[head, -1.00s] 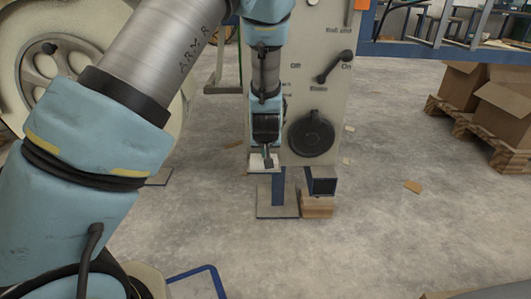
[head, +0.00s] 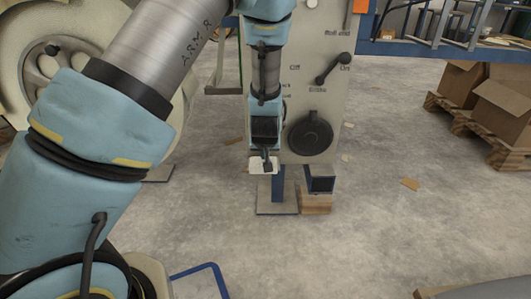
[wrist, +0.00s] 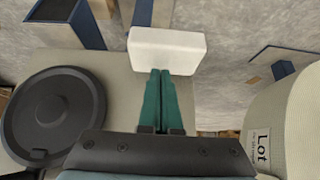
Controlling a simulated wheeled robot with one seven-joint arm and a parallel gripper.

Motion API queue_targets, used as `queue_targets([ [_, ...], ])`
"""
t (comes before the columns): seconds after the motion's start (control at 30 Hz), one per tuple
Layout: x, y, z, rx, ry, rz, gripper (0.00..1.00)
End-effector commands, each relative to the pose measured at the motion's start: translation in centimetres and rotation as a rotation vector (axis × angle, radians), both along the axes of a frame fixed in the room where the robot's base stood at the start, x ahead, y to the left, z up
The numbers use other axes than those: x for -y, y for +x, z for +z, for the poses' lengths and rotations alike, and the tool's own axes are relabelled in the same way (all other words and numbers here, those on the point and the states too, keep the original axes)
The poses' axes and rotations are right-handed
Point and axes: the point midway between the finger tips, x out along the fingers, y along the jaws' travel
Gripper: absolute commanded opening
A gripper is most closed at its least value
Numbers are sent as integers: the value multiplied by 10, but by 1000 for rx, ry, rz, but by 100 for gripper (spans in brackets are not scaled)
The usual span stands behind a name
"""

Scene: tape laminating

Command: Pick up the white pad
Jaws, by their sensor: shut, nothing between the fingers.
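The white pad (wrist: 167,50) is a pale block with rounded corners at the top middle of the wrist view. In the head view my gripper (head: 267,163) points down in front of the pad.
The machine's panel (head: 332,112) has a round black knob (head: 310,137) close to the right of my gripper. Below stand a blue post (head: 278,184) and a wooden block (head: 316,204).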

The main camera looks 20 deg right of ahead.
Motion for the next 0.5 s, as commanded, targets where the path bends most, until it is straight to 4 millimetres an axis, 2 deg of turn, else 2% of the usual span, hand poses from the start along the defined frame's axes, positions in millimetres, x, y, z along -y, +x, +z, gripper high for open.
queue_targets([
  [0.03,-1,3,2,-6,4,1,0],
  [0.5,-40,-83,4,0,2,-4,0],
])
